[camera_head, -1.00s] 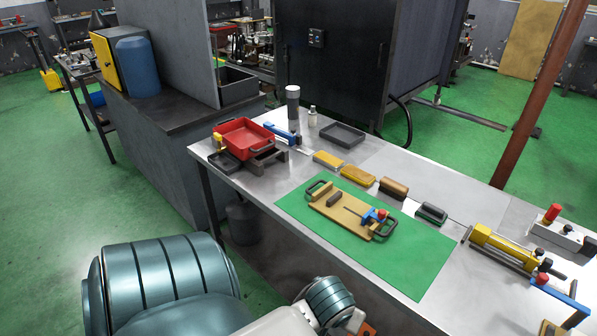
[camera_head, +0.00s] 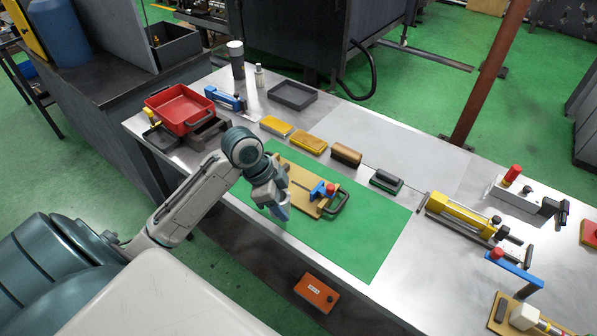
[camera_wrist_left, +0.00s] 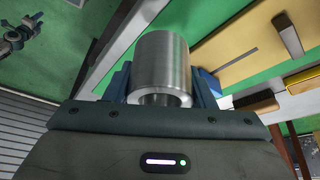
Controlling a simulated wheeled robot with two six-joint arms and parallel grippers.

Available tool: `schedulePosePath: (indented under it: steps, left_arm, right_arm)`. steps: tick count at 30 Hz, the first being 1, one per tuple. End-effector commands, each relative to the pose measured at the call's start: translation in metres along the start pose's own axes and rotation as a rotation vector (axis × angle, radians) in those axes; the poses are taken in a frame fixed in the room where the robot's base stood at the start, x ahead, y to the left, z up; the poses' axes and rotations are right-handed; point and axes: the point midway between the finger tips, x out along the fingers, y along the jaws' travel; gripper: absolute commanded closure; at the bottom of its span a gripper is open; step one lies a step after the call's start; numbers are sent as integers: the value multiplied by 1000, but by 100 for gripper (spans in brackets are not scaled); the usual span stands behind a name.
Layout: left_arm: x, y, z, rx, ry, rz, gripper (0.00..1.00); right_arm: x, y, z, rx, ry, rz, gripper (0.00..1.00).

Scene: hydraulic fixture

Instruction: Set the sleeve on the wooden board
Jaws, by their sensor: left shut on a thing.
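The sleeve (camera_wrist_left: 161,68) is a smooth metal cylinder with a hollow end in the left wrist view. My left gripper (camera_wrist_left: 163,90) is shut on it, with blue fingers at both sides. In the head view this gripper (camera_head: 281,208) hangs at the near side of the wooden board (camera_head: 299,197), over the green mat. The sleeve is not clearly visible there. A blue clamp with a red knob (camera_head: 328,188) sits on the board's right part. In the left wrist view the board (camera_wrist_left: 232,52) is right of the sleeve. My right gripper is out of view.
The green mat (camera_head: 355,240) is bare right of and in front of the board. Several blocks stand behind it, including a brown one (camera_head: 346,155). A red tray (camera_head: 180,107) is at the left, and a yellow cylinder (camera_head: 462,217) at the right.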

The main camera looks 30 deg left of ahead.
Motion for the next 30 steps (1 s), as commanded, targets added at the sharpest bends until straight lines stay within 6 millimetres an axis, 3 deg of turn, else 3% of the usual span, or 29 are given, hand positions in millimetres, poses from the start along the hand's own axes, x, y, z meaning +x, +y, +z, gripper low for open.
schedulePosePath:
  steps: [6, 15, 21, 30]
  left_arm:
    - [4, -56, -10, -6, 3, -1, 79]
    - [15, -124, -18, -6, 3, -1, 79]
    - [21, -142, -18, -3, 0, -1, 79]
    - [50, -143, -6, -5, 0, 1, 79]
  right_arm:
    - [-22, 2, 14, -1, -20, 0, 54]
    - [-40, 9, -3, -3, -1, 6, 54]
    - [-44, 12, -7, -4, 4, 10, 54]
    - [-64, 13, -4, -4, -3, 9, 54]
